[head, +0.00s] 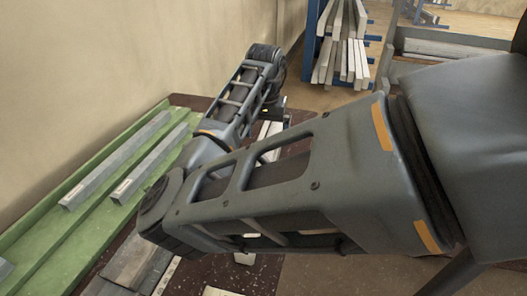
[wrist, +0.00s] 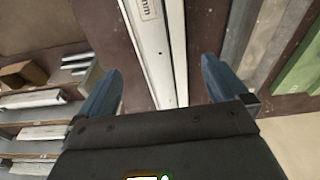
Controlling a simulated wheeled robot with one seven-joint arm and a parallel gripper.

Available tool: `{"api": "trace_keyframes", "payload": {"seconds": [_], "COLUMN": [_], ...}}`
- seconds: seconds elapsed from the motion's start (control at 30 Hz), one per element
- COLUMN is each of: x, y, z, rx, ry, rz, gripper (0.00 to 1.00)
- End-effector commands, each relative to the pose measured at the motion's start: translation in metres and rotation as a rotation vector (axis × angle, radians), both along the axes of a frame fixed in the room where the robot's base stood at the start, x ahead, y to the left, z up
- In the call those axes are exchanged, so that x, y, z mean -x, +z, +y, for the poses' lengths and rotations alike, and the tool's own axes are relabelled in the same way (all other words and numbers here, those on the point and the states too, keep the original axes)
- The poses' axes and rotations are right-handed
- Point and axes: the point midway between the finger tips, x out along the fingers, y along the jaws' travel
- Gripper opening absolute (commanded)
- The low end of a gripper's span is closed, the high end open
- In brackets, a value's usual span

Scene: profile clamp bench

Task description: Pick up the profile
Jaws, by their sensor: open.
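In the wrist view a pale profile (wrist: 152,50) with a printed label near the top edge runs up the picture between the two fingers. A second pale strip (wrist: 178,50) lies close along its right side; I cannot tell whether it is part of the same piece. My gripper (wrist: 162,78) is open, with its blue fingers apart on either side of these strips and no contact visible. In the head view a pale piece (head: 270,137) shows partly behind my arm. My gripper is hidden there, and its height above the profile is unclear.
A green tray (head: 80,215) at left holds grey bars (head: 115,165). More grey bars (head: 130,262) lie at the front of the dark red bench (head: 262,272). A blue rack (head: 314,40) with pale lengths stands at the back. Shelves (wrist: 40,115) show at left in the wrist view.

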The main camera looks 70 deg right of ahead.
Motion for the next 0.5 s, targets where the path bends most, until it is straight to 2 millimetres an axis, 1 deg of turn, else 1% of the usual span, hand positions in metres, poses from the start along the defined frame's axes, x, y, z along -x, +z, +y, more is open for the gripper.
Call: {"api": "trace_keyframes", "payload": {"seconds": [0.17,0.3,0.4,0.5], "x": [-0.002,-0.004,-0.004,-0.004], "y": [-0.018,-0.039,-0.049,-0.053], "z": [-0.004,-0.009,-0.011,-0.012], "rx": [-0.002,-0.001,0.000,0.002], "ry": [0.001,0.001,0.000,0.000], "rz": [0.001,0.001,0.001,0.001], "gripper": [1.00,1.00,1.00,1.00]}}
